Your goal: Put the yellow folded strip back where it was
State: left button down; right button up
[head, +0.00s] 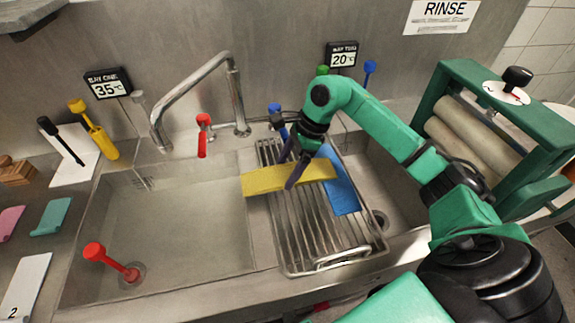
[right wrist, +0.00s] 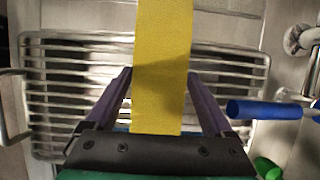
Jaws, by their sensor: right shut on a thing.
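The yellow folded strip (head: 262,181) lies crosswise over the wire rack in the head view, its left end reaching past the rack's left edge towards the left basin. My right gripper (head: 292,172) is shut on it near its middle. In the right wrist view the yellow strip (right wrist: 163,40) runs between the two purple fingers. A blue folded strip (head: 343,190) lies on the rack's right side, partly behind the yellow strip's right end. I cannot tell whether the yellow strip touches the rack. My left gripper is out of view.
The wire rack (head: 318,262) spans the sink between the left basin (head: 190,215) and the right basin (head: 385,185). A faucet (head: 190,88) arches behind. A red-handled plug (head: 112,262) stands in the left basin. A green roller wringer (head: 500,130) stands at right. Pink and teal strips lie far left.

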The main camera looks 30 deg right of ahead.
jog(key=shift+f, duration=0.15)
jog(key=shift+f+b, duration=0.4)
jog(key=shift+b, duration=0.15)
jog(key=o, duration=1.2)
jog(key=shift+r, duration=0.1)
jog(key=shift+r+p, duration=0.25)
jog(key=shift+p, duration=0.1)
jog(key=shift+r+p, duration=0.4)
jog(key=shift+r, duration=0.05)
jog(key=shift+b+v, duration=1.1)
jog(key=shift+v, duration=4.65)
